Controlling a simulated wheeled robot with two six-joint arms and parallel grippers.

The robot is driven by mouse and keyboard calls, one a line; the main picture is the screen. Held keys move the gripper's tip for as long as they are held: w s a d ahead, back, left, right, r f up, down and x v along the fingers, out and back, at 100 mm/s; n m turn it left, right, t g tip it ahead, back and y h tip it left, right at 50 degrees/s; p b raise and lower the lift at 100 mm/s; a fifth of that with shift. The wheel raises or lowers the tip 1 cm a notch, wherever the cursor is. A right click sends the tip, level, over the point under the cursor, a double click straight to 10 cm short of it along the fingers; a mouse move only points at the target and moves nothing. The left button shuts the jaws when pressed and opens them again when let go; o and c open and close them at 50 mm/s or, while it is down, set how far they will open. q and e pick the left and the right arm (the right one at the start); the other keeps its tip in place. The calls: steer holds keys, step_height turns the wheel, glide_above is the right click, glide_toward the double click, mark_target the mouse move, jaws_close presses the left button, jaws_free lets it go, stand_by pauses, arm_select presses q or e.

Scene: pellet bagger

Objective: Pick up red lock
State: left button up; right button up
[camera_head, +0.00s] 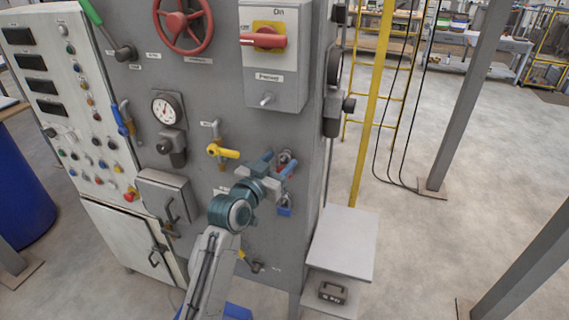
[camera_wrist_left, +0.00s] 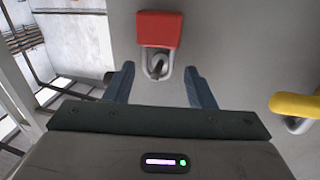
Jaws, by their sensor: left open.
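The red lock (camera_wrist_left: 158,29) hangs by a metal shackle on the grey panel in the left wrist view, where the picture appears upside down. In the head view only a small part of the red lock (camera_head: 288,171) shows beside the gripper. My left gripper (camera_head: 279,164) is in front of the panel at the lock. In the wrist view its two fingers (camera_wrist_left: 160,70) are spread apart, one on each side of the shackle, with nothing between them touching. The lock body lies beyond the fingertips. My right gripper is not in view.
A grey shelf (camera_head: 345,242) stands at the lower right.

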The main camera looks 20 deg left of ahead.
arm_select(q)
steer(key=shift+w, duration=0.2)
steer(key=c, duration=0.9)
steer(key=shift+r, duration=0.1)
steer(key=shift+c, duration=0.2)
steer(key=shift+s+r+b, duration=0.1)
steer(key=shift+r+b, duration=0.55)
steer(key=shift+b, duration=0.15)
steer(key=v, duration=1.8)
